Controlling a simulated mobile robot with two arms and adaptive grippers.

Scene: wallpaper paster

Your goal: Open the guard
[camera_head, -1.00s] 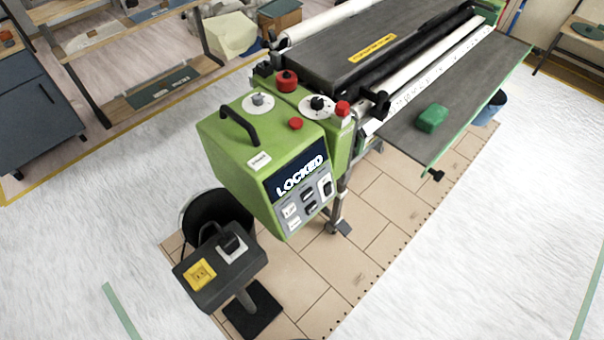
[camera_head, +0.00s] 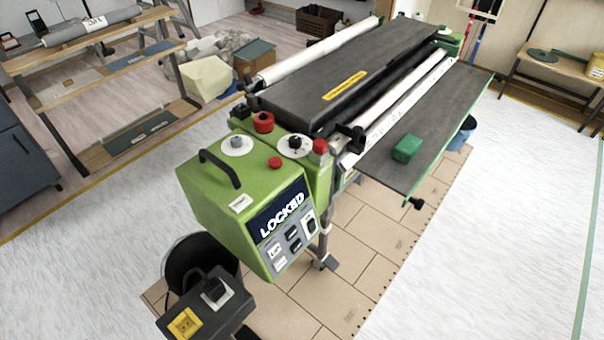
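The wallpaper paster stands in the middle of the camera_head view. Its green control box (camera_head: 222,190) has a black handle on top and a panel display (camera_head: 283,215) reading "LOCKED". A long dark grey cover (camera_head: 350,65) with a yellow label (camera_head: 344,86) lies flat along the machine; it looks like the guard, and it is down. Red and black knobs and a red button (camera_head: 275,163) sit on and behind the box. Neither of my grippers shows in the view.
A grey side table (camera_head: 430,130) with a green block (camera_head: 406,149) extends to the right of the machine. A pedestal box with a yellow switch (camera_head: 185,323) stands at the lower left. A black bin (camera_head: 190,262) is behind it. White floor is clear on both sides.

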